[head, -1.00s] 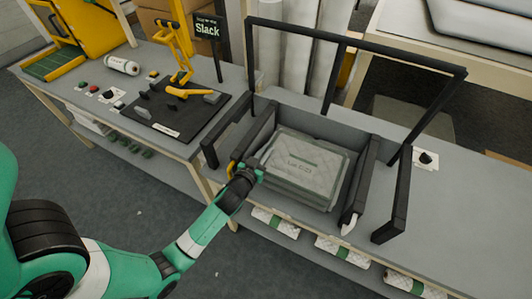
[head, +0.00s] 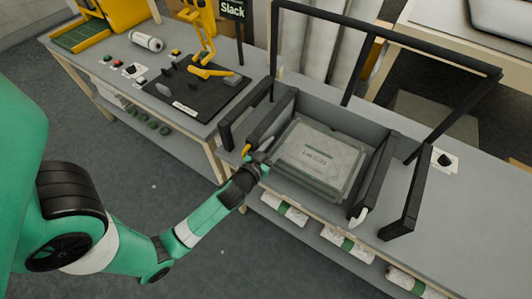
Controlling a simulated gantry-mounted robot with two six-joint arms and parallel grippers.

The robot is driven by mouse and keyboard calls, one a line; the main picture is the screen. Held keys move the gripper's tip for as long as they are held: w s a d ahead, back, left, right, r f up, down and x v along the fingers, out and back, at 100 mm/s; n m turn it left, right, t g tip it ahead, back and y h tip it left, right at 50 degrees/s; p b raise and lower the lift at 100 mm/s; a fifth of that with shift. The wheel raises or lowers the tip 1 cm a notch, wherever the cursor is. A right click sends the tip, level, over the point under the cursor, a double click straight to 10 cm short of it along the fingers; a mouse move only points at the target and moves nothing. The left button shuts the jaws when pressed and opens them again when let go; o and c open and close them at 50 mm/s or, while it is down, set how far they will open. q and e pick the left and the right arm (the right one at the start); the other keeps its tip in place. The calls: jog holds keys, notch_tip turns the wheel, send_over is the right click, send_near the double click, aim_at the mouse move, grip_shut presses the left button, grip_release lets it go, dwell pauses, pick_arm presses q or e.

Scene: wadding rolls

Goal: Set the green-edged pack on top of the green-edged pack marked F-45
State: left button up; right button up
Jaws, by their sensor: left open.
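A pale, flat pack (head: 322,152) with grey-green edges lies in the grey bay between black rails. A small dark label shows on its top, but I cannot read it for certain. The mark F-45 is not legible anywhere, and I cannot tell whether another pack lies underneath. My left gripper (head: 260,163) is open at the pack's near left corner, beside the bay's front edge. Its fingertips are small and dark, and I cannot tell whether they touch the pack. My right gripper is out of view.
A black rail frame (head: 385,38) stands around the bay. Rolls with green bands (head: 283,208) lie on the shelf below. To the left are a black board (head: 190,100) with a yellow fixture, a white roll (head: 147,41) and a Slack sign (head: 232,9). The right tabletop is largely clear.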

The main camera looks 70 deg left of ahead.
pick_arm(q)
jog(key=v, duration=0.7)
jog(key=shift+s+d, duration=0.1)
jog(key=shift+s, duration=0.05)
jog(key=w+d+r+t+h, duration=0.1)
jog(key=w+d+r+t, duration=0.1)
jog(key=w+r, duration=0.45)
jog(key=w+d+r+m+t, duration=0.1)
jog(key=w+d+r+t, duration=0.15)
jog(key=r, duration=0.75)
jog(key=w+d+r+t+h, duration=0.1)
jog(key=w+d+r+t, duration=0.1)
jog(key=w+r, duration=0.55)
jog(key=s+d+r+m+t+h, duration=0.2)
jog(key=d+r+t+h, duration=0.1)
jog(key=r, duration=0.7)
jog(key=s+d+r+m+t+h, duration=0.2)
jog(key=d+r, duration=0.4)
jog(key=r, duration=0.4)
jog(key=s+d+r+m+t+h, duration=0.3)
jog(key=d+r+h, duration=0.1)
jog(key=r, duration=0.7)
jog(key=shift+s+d+m+t+h, duration=0.2)
jog(key=shift+d+m+t+h, duration=0.2)
jog(key=shift+h, duration=0.1)
jog(key=shift+r, duration=0.1)
